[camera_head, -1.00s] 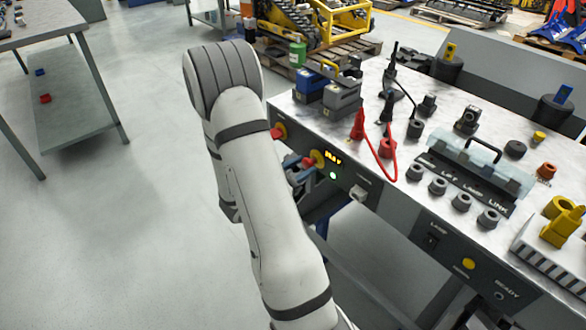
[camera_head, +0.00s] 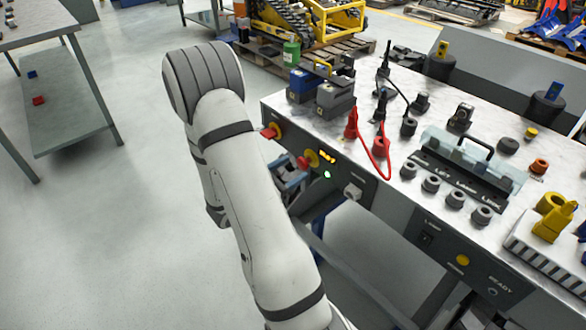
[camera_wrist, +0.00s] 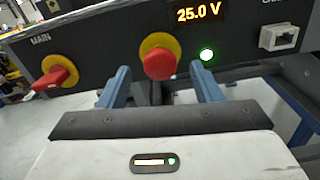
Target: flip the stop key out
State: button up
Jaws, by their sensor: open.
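The stop key (camera_wrist: 158,62) is a red mushroom-shaped knob on a yellow ring on the dark front panel of the bench. It also shows in the head view (camera_head: 305,162). My gripper (camera_wrist: 160,77) is open, with one blue finger on each side below the knob in the wrist view. Nothing is between the fingers that I can see as held; whether they touch the knob I cannot tell. In the head view my gripper (camera_head: 290,182) shows as a small blue shape just below the knob, partly hidden by my arm.
Left of the knob is a red MAIN switch (camera_wrist: 58,78) on a yellow plate. To the right are a 25.0 V display (camera_wrist: 198,14), a lit green lamp (camera_wrist: 207,55) and a grey socket (camera_wrist: 279,37). The bench top (camera_head: 400,185) carries plugs, cables and blocks.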

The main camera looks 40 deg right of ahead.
jog(key=a, duration=0.6)
dwell(0.4)
